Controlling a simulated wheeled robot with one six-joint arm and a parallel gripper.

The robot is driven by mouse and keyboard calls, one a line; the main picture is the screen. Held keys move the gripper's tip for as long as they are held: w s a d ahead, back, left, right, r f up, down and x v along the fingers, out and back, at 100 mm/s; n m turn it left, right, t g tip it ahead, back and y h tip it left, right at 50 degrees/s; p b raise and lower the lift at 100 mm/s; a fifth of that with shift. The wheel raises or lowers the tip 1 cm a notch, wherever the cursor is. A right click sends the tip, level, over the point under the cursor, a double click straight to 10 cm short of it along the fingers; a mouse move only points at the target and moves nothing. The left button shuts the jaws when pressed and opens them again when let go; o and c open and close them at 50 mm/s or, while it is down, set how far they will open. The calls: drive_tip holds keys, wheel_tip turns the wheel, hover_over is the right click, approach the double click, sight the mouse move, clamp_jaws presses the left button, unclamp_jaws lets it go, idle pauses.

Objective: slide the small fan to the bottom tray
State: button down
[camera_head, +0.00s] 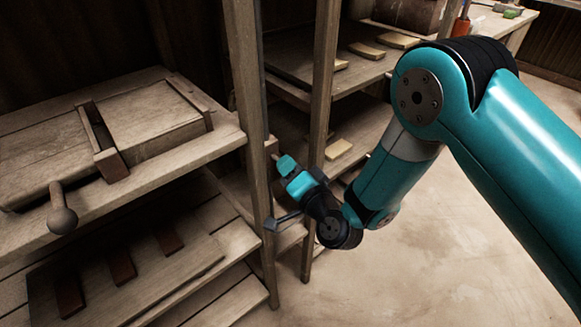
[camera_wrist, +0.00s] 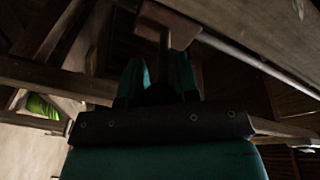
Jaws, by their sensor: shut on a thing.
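My gripper (camera_head: 281,163) reaches in between two wooden posts, right of the press table. Its teal fingers also show in the wrist view (camera_wrist: 161,78), closed around the narrow stem of a brown wooden piece (camera_wrist: 170,25) just beyond them. Its full shape is dark and partly hidden, so I cannot tell what it is. I cannot make out a small fan in either view. A low wooden board (camera_head: 205,262) with several red-brown strips lies on the lower shelf at the left; I cannot tell whether it is the bottom tray.
The press table (camera_head: 180,170) with a round-knobbed handle (camera_head: 62,218) stands at the left. A near post (camera_head: 247,100) and a second post (camera_head: 322,90) stand close on either side of my gripper. Shelves with pale tiles (camera_head: 338,149) lie behind. Open floor (camera_head: 440,240) is at the right.

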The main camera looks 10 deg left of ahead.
drive_tip(key=shift+d+f+b, duration=0.1)
drive_tip(key=shift+f+b, duration=0.6)
drive_tip(key=shift+f, duration=0.8)
drive_tip(key=c, duration=0.9)
unclamp_jaws()
drive_tip(key=shift+c, duration=0.2)
drive_tip(key=shift+o, duration=0.5)
drive_tip(key=shift+b, duration=0.35)
